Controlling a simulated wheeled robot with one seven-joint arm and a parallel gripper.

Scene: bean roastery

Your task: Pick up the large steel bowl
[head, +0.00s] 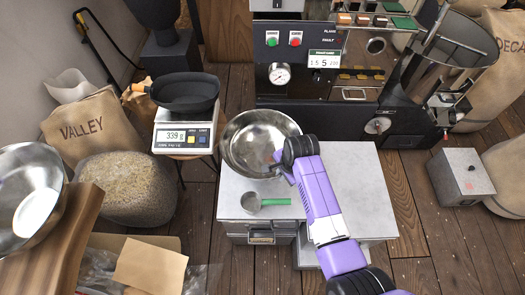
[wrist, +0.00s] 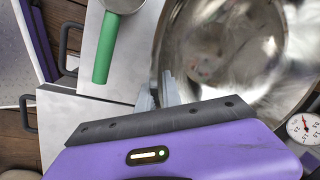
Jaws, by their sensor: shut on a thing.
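The large steel bowl (head: 248,138) is round and shiny, on or just above the grey cabinet top (head: 350,180); I cannot tell whether it touches. My gripper (head: 277,168) reaches its near right rim from the front right. In the wrist view the bowl (wrist: 235,50) fills the upper right, and the fingers of my gripper (wrist: 160,92) are shut with the bowl's rim between them. The bowl looks empty.
A scoop with a green handle (head: 275,202) lies on the cabinet in front of the bowl. A scale (head: 187,130) with a black pan (head: 185,92) stands to the left. Another steel bowl (head: 28,190) sits at far left. A roaster (head: 320,65) stands behind.

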